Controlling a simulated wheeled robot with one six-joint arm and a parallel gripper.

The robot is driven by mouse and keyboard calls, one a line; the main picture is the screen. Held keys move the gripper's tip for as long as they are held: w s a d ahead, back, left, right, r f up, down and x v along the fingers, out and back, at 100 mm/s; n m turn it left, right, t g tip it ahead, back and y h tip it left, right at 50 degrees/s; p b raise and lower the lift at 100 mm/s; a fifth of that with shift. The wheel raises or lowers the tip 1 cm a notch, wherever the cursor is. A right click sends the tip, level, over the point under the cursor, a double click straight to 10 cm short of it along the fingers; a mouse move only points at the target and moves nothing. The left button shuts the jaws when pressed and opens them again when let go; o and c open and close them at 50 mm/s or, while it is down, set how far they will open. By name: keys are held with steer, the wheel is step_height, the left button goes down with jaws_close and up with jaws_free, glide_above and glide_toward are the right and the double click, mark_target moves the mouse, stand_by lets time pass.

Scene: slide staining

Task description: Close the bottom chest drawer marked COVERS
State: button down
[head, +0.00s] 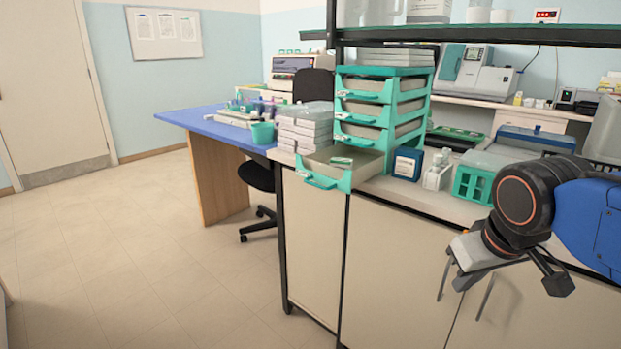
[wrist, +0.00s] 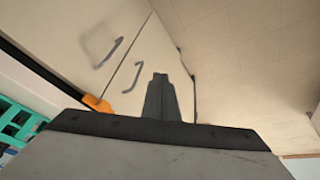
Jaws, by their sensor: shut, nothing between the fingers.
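The teal drawer chest (head: 385,72) stands on the bench top. Its bottom drawer (head: 322,183) is pulled well out, with its front and handle reaching past the bench's front edge. A small green and white item (head: 341,162) lies inside it. The drawers above it look pushed in. No COVERS lettering is readable. My gripper is low at the right of the head view, in front of the bench cabinets and well to the right of the drawer. In the wrist view my gripper (wrist: 159,80) has its dark fingers together, empty. The drawer is not recognisable there.
Stacked grey boxes (head: 304,128) stand left of the open drawer. A dark blue box (head: 407,163), white bottles (head: 437,172) and a green rack (head: 473,185) stand to its right. A shelf (head: 470,35) hangs above. The floor (head: 130,250) in front is clear.

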steer(key=w+a+r+n, duration=0.4)
steer(key=w+a+r, duration=0.6)
steer(key=a, duration=0.2)
steer(key=w+a+r+n+t, duration=0.1)
steer(key=w+a+r+n, duration=0.2)
steer(key=a, duration=0.7)
steer(key=w+a+r+t, duration=0.15)
steer(key=a+r, duration=0.35)
steer(key=a, duration=0.5)
glide_toward(309, 177)
steer(key=s+a+f, duration=0.2)
steer(key=s+f, duration=0.2)
steer(key=shift+g, duration=0.35)
steer(key=shift+w+d+f, duration=0.35)
steer(key=shift+w+d, duration=0.25)
steer(key=shift+w, duration=0.3)
steer(key=shift+w+d+f, duration=0.3)
steer(key=shift+w+d, duration=0.3)
steer(key=shift+w, duration=0.25)
steer(key=w+d, duration=0.3)
steer(key=w, duration=0.1)
steer(key=w+d, duration=0.4)
steer(key=w, duration=0.1)
steer(key=w+d, duration=0.4)
steer(key=w, duration=0.1)
steer(key=shift+w+d, duration=0.1)
steer(key=shift+w, duration=0.05)
